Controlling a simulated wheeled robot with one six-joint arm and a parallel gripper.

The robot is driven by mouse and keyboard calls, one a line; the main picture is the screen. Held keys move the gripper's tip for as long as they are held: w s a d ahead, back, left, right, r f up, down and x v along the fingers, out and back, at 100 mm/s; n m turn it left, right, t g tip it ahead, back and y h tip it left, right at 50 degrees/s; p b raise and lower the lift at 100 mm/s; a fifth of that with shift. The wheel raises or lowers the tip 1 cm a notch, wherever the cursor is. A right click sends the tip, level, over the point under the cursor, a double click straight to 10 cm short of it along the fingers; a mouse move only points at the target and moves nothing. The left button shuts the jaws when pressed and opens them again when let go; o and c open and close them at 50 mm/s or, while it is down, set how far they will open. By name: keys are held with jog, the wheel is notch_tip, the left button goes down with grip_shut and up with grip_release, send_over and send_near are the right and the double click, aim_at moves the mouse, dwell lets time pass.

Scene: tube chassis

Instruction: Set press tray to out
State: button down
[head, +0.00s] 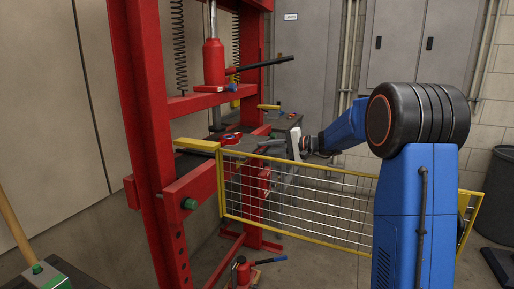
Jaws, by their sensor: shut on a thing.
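The red press frame (141,130) stands left of centre, with a red jack (213,62) on its upper crossbeam. What looks like the press tray, grey with a pale front plate (294,144), lies at bed height behind the yellow mesh guard. My blue arm reaches in from the right behind the guard's top rail. My gripper (304,146) is at the pale front and is shut on it; the fingers are small and partly hidden, so the exact grip point is unclear.
The yellow mesh guard (300,205) stretches from the press towards the right, in front of my gripper. A red tool with a blue handle (245,272) is on the floor. A dark bin (499,190) stands at right. Grey cabinets (405,45) line the back wall.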

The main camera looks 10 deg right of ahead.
jog(key=f+v, duration=0.3)
jog(key=v, duration=1.3)
jog(key=shift+s+d+f, duration=0.45)
jog(key=shift+d+f, duration=0.05)
jog(key=shift+f, duration=0.1)
jog(key=c, duration=1.9)
grip_release()
jog(key=shift+d, duration=0.2)
jog(key=shift+o, duration=0.2)
jog(key=shift+r, duration=0.1)
jog(key=shift+r, duration=0.1)
